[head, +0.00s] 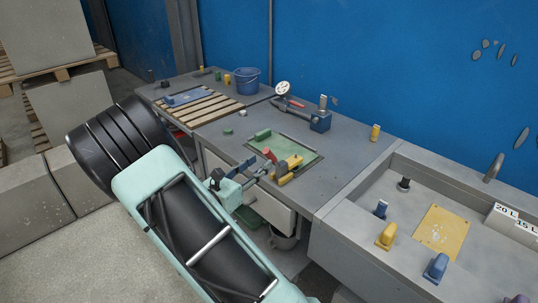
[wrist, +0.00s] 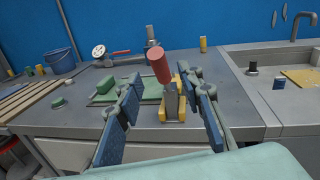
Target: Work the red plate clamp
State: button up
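The red plate clamp shows in the wrist view as a red cylindrical handle (wrist: 158,66) leaning up and to the left on a grey metal lever, above a yellow base (wrist: 163,108). In the head view its red handle (head: 269,154) and yellow body (head: 287,167) sit at the front right edge of a green mat. My gripper (wrist: 165,118) is open, with blue finger pads on either side of the clamp in the wrist view. I see no contact with the handle. In the head view my gripper (head: 256,174) is just in front of the clamp.
A green block (head: 263,134) lies on the green mat (head: 304,157). Behind are a round gauge (head: 283,88) and a blue device (head: 320,122). A blue bucket (head: 246,81) and slatted wood (head: 199,106) are at left, a sink with taps at right.

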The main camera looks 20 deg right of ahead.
aim_at(270, 155)
jog(key=x, duration=0.6)
jog(key=shift+d, duration=0.15)
jog(key=shift+c, duration=0.3)
grip_shut()
